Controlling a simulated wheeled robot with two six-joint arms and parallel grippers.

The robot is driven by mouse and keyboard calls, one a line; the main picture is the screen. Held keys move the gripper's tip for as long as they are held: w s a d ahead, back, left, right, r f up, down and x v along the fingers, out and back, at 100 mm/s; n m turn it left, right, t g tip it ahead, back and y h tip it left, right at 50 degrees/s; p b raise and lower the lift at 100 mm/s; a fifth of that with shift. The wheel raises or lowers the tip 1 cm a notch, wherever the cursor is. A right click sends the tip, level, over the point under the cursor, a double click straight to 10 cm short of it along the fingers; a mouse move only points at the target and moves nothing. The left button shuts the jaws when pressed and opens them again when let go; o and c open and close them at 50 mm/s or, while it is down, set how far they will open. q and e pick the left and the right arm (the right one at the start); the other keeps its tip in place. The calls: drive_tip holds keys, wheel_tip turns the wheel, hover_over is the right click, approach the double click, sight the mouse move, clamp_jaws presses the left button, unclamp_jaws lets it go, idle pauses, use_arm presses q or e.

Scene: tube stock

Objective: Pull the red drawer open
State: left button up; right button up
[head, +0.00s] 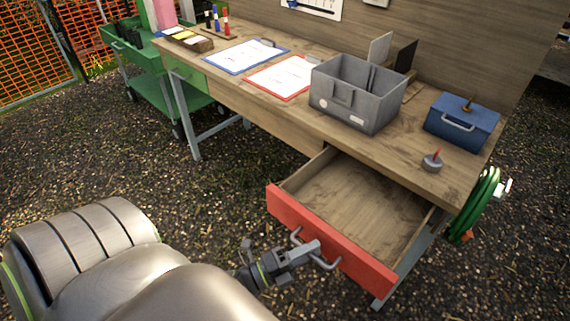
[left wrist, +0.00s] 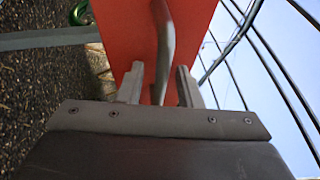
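The red drawer (head: 330,238) is pulled well out of the wooden workbench (head: 262,115), and its bare wooden inside is empty. Its front also fills the middle of the left wrist view (left wrist: 120,30). A grey bar handle (head: 327,265) is fixed to the red front. My left gripper (head: 308,247) is at this handle. In the left wrist view its two fingers (left wrist: 160,88) stand apart on either side of the handle (left wrist: 166,45), with visible gaps beside the bar. The gripper partly hides the handle in the head view. My right gripper is out of view.
On the bench stand a grey bin (head: 340,110), a blue toolbox (head: 475,128), a small grey pot (head: 432,163) and two clipboards. A green hose (head: 478,205) hangs at the right end. A green cart (head: 150,90) stands behind left. The gravel before the bench is clear.

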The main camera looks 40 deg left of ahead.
use_arm(q)
drive_tip(key=b+v, duration=0.4)
drive_tip(key=v, duration=1.3)
drive_tip(key=shift+s, duration=0.2)
drive_tip(key=shift+a, duration=0.1)
